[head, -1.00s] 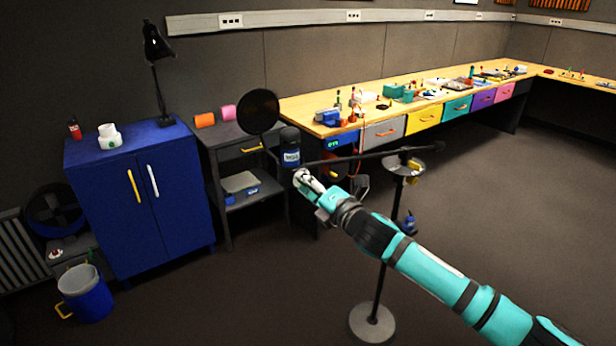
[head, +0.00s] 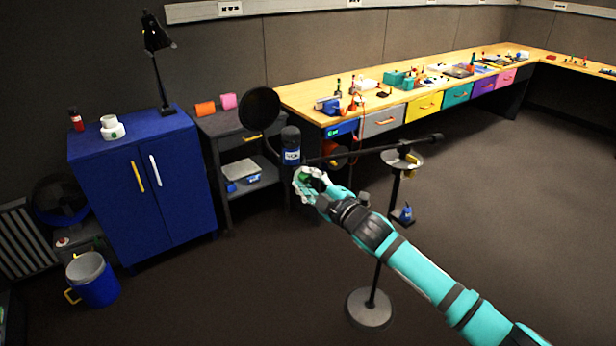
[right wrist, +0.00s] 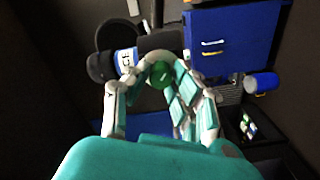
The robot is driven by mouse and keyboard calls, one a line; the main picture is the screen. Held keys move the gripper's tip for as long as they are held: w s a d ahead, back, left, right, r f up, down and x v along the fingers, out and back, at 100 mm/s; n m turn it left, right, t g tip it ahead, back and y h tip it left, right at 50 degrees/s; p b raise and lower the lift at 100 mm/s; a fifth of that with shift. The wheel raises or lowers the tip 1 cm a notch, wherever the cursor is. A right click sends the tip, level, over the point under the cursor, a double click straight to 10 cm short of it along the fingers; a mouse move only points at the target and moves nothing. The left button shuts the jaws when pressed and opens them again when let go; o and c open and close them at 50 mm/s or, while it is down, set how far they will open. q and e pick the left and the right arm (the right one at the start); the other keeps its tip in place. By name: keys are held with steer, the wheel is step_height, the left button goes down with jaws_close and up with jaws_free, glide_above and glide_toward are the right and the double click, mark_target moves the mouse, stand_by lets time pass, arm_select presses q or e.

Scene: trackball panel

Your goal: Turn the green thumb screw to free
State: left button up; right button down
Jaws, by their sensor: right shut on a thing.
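The green thumb screw (right wrist: 161,74) is a round green knob with a pale mark, seen between my fingers in the right wrist view. In the head view only a bit of green shows there. My right gripper (head: 309,179) is shut on the knob, just below a dark microphone (head: 291,146) with a blue label. The microphone also shows in the right wrist view (right wrist: 104,67). It hangs at the left end of a black boom (head: 372,151) on a floor stand (head: 383,240). How the screw joins the microphone's mount is hidden. My left gripper is not in view.
A round black pop filter (head: 259,108) stands beside the microphone. A blue cabinet (head: 145,190) and a dark side table (head: 235,135) are behind to the left. A long workbench (head: 300,95) runs along the back wall. Open floor lies to the right.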

steer(key=m+p, duration=0.1)
steer(key=m, duration=0.4)
steer(key=shift+m, duration=2.5)
steer(key=c, duration=1.1)
jaws_free()
steer(key=v, duration=1.2)
